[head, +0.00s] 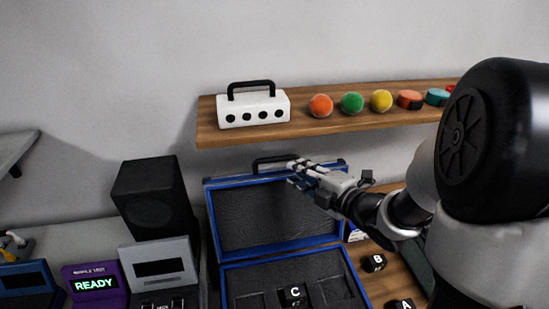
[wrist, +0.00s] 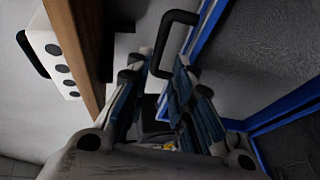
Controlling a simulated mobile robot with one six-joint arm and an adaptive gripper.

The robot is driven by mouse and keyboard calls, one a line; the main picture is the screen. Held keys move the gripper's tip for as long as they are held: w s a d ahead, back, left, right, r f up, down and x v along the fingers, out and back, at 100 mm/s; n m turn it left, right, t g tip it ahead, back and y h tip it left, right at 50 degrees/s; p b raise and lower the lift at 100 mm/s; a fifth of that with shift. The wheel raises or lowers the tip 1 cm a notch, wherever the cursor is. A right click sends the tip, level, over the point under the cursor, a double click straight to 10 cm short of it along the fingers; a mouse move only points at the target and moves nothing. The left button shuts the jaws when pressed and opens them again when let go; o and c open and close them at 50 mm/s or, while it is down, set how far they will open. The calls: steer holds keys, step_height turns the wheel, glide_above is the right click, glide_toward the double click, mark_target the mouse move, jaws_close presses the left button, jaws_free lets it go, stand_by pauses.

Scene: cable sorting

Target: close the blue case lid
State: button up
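The blue case (head: 362,287) stands on the table with its lid (head: 255,222) raised at the back, showing a dark textured inner face and blue rim. The lid also shows in the wrist view (wrist: 265,50). Its black handle (head: 262,162) is at the lid's top edge and shows in the wrist view (wrist: 178,17). My gripper (head: 294,173) is at the upper right part of the lid, near the top rim.
A wooden shelf (head: 215,133) above holds a white box (head: 253,110) and several coloured balls. A block marked C (head: 293,294) lies in the case; block B (head: 374,262) is to its right. A black speaker (head: 155,198) and devices stand left.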

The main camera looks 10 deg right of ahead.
mark_target(279, 160)
steer(key=b+x, duration=0.1)
steer(key=x, duration=0.9)
steer(key=shift+w+a+f, duration=0.1)
steer(key=shift+w, duration=0.25)
steer(key=shift+c, duration=0.5)
jaws_close()
